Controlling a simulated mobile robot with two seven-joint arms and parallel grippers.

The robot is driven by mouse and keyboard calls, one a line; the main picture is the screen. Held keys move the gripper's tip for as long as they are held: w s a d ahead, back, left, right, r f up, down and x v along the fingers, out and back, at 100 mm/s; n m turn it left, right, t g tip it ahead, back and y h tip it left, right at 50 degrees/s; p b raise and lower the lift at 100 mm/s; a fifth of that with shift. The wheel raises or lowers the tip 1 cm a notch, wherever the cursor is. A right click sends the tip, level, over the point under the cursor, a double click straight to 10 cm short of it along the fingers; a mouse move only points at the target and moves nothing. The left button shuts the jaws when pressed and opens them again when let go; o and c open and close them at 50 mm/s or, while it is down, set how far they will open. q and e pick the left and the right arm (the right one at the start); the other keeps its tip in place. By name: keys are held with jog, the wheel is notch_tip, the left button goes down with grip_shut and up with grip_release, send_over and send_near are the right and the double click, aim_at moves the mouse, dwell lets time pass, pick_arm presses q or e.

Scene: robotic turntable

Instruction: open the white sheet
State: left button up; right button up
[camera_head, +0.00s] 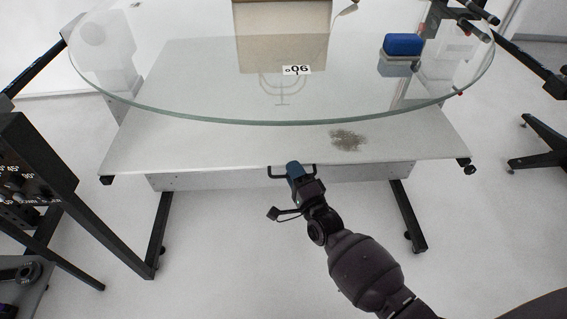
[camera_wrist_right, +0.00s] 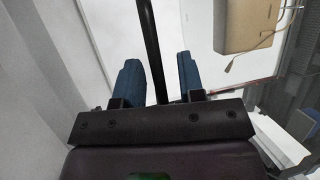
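I see no loose sheet; a white drawer-like front (camera_head: 220,178) runs under the white tabletop (camera_head: 220,145). Its black bar handle (camera_head: 277,176) sticks out near the middle of the tabletop's front edge. My right gripper (camera_head: 294,168) is at this handle, its blue fingers overlapping it in the head view. In the right wrist view, the handle's black bar (camera_wrist_right: 149,40) passes between the two fingers of the right gripper (camera_wrist_right: 159,60). The fingers are apart, with a gap showing on the bar's right side. My left gripper is not in view.
A round glass turntable (camera_head: 200,75) overhangs the white tabletop. Black legs (camera_head: 158,235) stand at the sides. The floor in front is mostly clear.

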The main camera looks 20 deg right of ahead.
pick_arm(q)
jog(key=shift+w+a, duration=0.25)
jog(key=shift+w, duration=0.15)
pick_arm(e)
jog(key=shift+w+r, duration=0.1)
jog(key=shift+w, duration=0.45)
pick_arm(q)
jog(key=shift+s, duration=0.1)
pick_arm(e)
jog(key=c, duration=0.5)
grip_shut()
jog(key=shift+r, duration=0.15)
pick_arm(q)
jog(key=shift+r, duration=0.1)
